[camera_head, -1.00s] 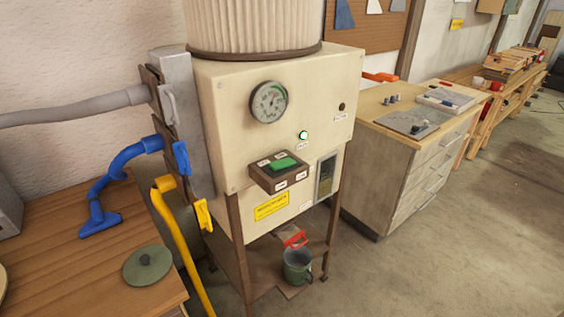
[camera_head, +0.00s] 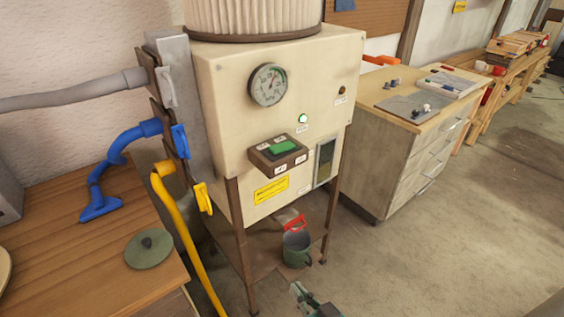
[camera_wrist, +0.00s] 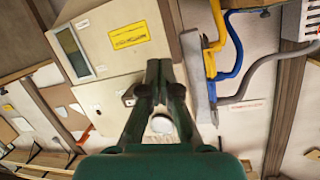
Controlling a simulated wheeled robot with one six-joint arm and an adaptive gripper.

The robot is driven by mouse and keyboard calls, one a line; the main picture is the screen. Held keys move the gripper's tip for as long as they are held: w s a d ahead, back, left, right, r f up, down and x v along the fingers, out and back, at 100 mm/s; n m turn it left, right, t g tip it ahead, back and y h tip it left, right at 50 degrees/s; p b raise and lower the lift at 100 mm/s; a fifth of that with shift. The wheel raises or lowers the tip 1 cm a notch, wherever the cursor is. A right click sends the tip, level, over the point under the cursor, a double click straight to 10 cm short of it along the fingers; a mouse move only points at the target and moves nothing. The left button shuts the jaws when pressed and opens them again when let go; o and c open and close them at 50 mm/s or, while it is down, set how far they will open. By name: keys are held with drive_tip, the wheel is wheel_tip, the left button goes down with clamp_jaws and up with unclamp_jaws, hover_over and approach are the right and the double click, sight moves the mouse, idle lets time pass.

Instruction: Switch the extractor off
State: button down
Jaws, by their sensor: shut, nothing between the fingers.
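The extractor (camera_head: 235,95) is a cream cabinet on dark legs with a pleated drum on top. Its switch box (camera_head: 262,160), brown with small white labels, juts from the front and carries a green rocker (camera_head: 283,147). A lamp (camera_head: 303,118) above it glows green-white. My gripper (camera_head: 305,297) shows at the bottom edge of the head view, low in front of the cabinet and apart from the switch. In the wrist view my gripper (camera_wrist: 163,72) is shut and empty, pointing at the cabinet front (camera_wrist: 105,22); the fingers largely hide the switch area.
A gauge (camera_head: 268,85) sits upper left on the cabinet. Blue (camera_head: 120,150) and yellow (camera_head: 180,230) hoses hang at its left, beside a wooden bench (camera_head: 75,265). A drawer unit (camera_head: 400,160) is at right; floor in front is clear.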

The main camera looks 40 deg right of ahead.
drive_tip(key=w+d+r, duration=0.4)
drive_tip(key=w+r, duration=0.2)
drive_tip(key=w, duration=0.2)
drive_tip(key=w+d+r+n, duration=0.1)
drive_tip(key=w+d+r, duration=0.1)
drive_tip(key=r, duration=0.5)
drive_tip(key=w+d+r+n+y, duration=0.1)
drive_tip(key=w+d+r, duration=0.1)
drive_tip(key=d+r, duration=0.3)
drive_tip(key=w+d+r+n+y, duration=0.1)
drive_tip(key=w+d+r, duration=0.2)
drive_tip(key=r, duration=0.6)
drive_tip(key=shift+d+r+t, duration=0.3)
drive_tip(key=shift+d+r, duration=0.05)
drive_tip(key=shift+d, duration=0.2)
drive_tip(key=shift+w, duration=0.1)
hover_over(282, 157)
drive_tip(key=shift+d+f, duration=0.15)
drive_tip(key=shift+f, duration=0.45)
drive_tip(key=shift+d+f, duration=0.15)
drive_tip(key=shift+f, duration=0.4)
drive_tip(key=f, duration=0.3)
drive_tip(key=shift+w+a, duration=0.1)
drive_tip(key=shift+a, duration=0.1)
drive_tip(key=shift+f, duration=0.55)
drive_tip(key=shift+a, duration=0.1)
